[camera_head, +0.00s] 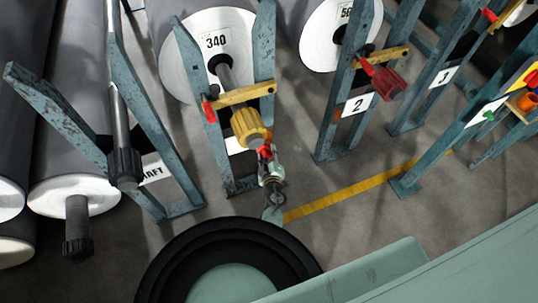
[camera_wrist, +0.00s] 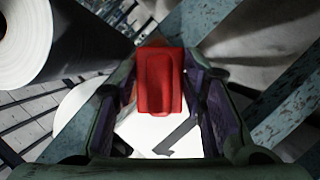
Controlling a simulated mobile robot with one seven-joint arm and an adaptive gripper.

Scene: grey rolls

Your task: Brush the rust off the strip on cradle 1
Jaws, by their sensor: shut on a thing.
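My gripper (camera_head: 268,168) is in front of the cradle with the roll marked 340. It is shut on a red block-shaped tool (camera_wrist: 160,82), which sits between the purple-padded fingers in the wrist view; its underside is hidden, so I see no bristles. A white number plate (camera_wrist: 150,132) with a dark 1 shows behind the tool. In the head view, cradle 1 (camera_head: 195,75) is a worn blue frame with a yellow strip (camera_head: 243,95) across it. The strip is beyond my gripper; rust on it is too small to tell.
A yellow ribbed chuck (camera_head: 247,125) sticks out just beyond my gripper. Cradle 2 (camera_head: 340,105), with a red chuck (camera_head: 387,82), stands to the right. Grey rolls (camera_head: 72,120) lie at the left. A yellow floor line (camera_head: 350,190) crosses open floor at the right.

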